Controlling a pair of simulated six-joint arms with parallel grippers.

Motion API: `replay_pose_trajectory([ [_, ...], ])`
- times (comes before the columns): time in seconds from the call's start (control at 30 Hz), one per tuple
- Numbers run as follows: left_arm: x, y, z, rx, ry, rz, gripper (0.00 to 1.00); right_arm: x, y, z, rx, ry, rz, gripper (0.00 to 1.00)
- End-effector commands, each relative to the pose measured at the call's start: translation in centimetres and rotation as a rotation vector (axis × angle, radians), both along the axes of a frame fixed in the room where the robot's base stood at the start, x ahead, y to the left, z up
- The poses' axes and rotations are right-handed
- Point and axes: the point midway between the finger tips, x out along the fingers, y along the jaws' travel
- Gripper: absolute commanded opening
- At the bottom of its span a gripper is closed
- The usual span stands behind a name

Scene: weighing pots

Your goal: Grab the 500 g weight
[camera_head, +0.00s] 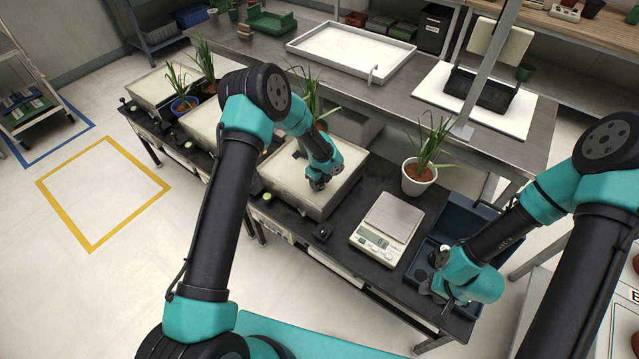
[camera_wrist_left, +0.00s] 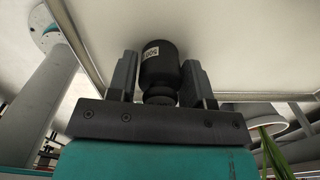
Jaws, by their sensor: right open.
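The 500 g weight (camera_wrist_left: 160,66) is a black cylinder with a white label and a narrower neck, seen in the left wrist view. My left gripper (camera_wrist_left: 160,78) has a finger close against each side of it, with the weight reaching past the fingertips. In the head view my left gripper (camera_head: 318,184) is low over the white plate of the middle large scale (camera_head: 290,178); the weight is hard to make out there. Whether it touches the plate is unclear. My right gripper (camera_head: 436,287) is open at the blue weight case (camera_head: 468,215), partly hidden by its own arm.
A small digital scale (camera_head: 388,225) stands between the large scale and the case. A potted plant (camera_head: 418,175) in a white pot stands behind it. Other large scales with plants (camera_head: 184,103) line the bench to the left. A white tray (camera_head: 350,52) lies on the rear bench.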

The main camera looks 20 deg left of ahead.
Motion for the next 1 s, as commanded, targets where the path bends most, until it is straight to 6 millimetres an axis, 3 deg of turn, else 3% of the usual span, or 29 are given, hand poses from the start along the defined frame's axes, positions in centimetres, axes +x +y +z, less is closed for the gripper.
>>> replay_pose_trajectory([
  [0.07, 0.0, 0.0, 0.0, 0.000, 0.000, 0.000, 0.38, 0.0, 0.0, 0.0, 0.000, 0.000, 0.000, 0.43],
  [0.47, 0.0, 0.0, 0.0, 0.000, 0.000, 0.000, 0.00, 0.0, 0.0, 0.0, 0.000, 0.000, 0.000, 0.43],
  [0.77, 0.1, 0.0, 0.2, 0.000, -0.001, 0.000, 0.00, 0.0, 0.0, 0.0, 0.000, 0.000, 0.000, 0.43],
  [1.0, 0.1, 0.0, 2.1, 0.000, -0.004, 0.000, 0.00, 0.0, 0.0, 0.0, 0.000, 0.000, 0.000, 0.43],
])
